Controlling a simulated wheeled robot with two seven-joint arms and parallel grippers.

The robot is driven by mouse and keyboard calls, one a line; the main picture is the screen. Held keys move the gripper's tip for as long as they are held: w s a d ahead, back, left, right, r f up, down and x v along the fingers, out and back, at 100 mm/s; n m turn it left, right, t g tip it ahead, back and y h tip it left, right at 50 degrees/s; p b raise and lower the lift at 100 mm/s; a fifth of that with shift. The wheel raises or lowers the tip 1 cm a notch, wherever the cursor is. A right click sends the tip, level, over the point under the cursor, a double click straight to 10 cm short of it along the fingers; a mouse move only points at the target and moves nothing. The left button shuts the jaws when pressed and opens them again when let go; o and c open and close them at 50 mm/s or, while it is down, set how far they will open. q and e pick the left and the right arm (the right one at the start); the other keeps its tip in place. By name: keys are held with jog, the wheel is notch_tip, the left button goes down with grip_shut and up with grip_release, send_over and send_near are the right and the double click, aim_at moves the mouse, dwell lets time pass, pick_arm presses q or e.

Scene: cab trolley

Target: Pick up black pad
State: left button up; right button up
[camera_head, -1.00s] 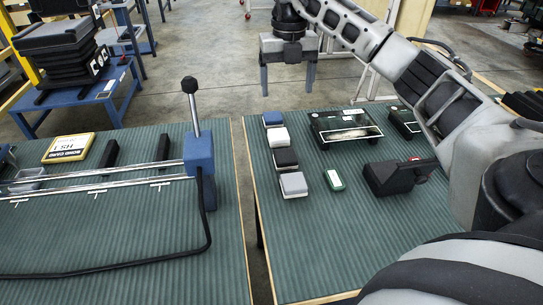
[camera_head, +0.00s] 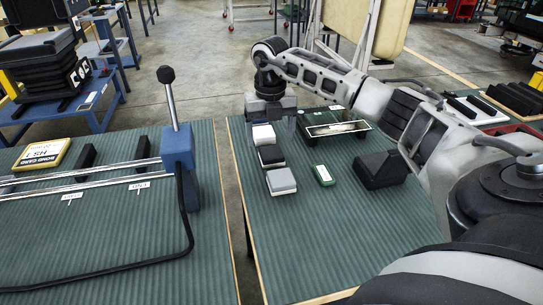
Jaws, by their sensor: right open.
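The black pad (camera_head: 271,155) lies on the right green-topped table (camera_head: 330,235), in a short row of pads near the table's left edge. It has a white lower edge. A white pad (camera_head: 263,135) lies just behind it and a grey pad (camera_head: 281,181) just in front. My right gripper (camera_head: 271,132) is open, fingers pointing down, at the back end of the row around the white pad, a little behind the black pad. I cannot tell its exact height. The blue pad at the back of the row is hidden behind the gripper. My left gripper is not in view.
A small green-and-white box (camera_head: 323,175), a black block (camera_head: 380,169) and a black tray (camera_head: 337,128) stand right of the row. The left table carries a blue lever stand (camera_head: 178,155) with rails and a yellow box (camera_head: 42,154). A gap separates the tables.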

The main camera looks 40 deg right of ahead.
aim_at(271, 152)
jog(key=shift+d+f, duration=0.15)
jog(key=shift+f, duration=1.35)
jog(key=shift+d+f, duration=0.1)
jog(key=shift+f, duration=1.4)
jog(key=shift+w, duration=0.1)
jog(key=c, duration=1.1)
